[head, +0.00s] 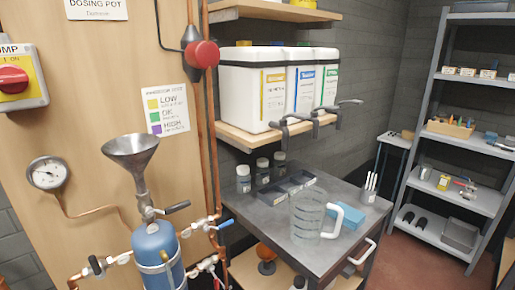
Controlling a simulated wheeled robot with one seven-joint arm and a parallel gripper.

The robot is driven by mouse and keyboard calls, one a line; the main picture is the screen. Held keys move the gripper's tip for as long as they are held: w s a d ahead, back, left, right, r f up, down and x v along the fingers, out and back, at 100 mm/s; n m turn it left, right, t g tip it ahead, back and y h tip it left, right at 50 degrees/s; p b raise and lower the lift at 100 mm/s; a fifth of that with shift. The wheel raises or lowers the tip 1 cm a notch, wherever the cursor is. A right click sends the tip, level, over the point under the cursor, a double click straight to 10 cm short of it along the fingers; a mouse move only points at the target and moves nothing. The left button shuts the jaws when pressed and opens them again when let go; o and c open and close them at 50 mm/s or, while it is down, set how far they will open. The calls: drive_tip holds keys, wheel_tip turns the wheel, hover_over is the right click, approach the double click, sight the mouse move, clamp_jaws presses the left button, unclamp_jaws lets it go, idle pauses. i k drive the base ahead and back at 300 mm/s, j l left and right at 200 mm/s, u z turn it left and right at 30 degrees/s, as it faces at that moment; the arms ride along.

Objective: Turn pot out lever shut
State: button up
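The blue dosing pot (157,258) stands at the lower left with a metal funnel (131,152) on top. A black-handled lever (177,207) is at the funnel's neck. A blue-handled lever (225,223) sits on a valve right of the pot, angled up to the right. Another valve (206,265) is below it, its handle hard to make out. A black-handled lever (95,265) stands steeply on the pipe left of the pot. I cannot tell which lever is the pot out one; no label shows beside them. My gripper is not in view.
A pressure gauge (48,174) and a red pump switch (13,80) are on the wooden panel. Copper pipes run up the panel's right edge. A grey cart (262,214) with a clear jug (307,213) stands close right of the valves. Floor shows before the shelving (455,150).

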sight(220, 227)
drive_tip(key=i, duration=0.45)
drive_tip(key=i+l, duration=0.15)
drive_tip(key=i, duration=0.25)
drive_tip(key=j+u, duration=0.05)
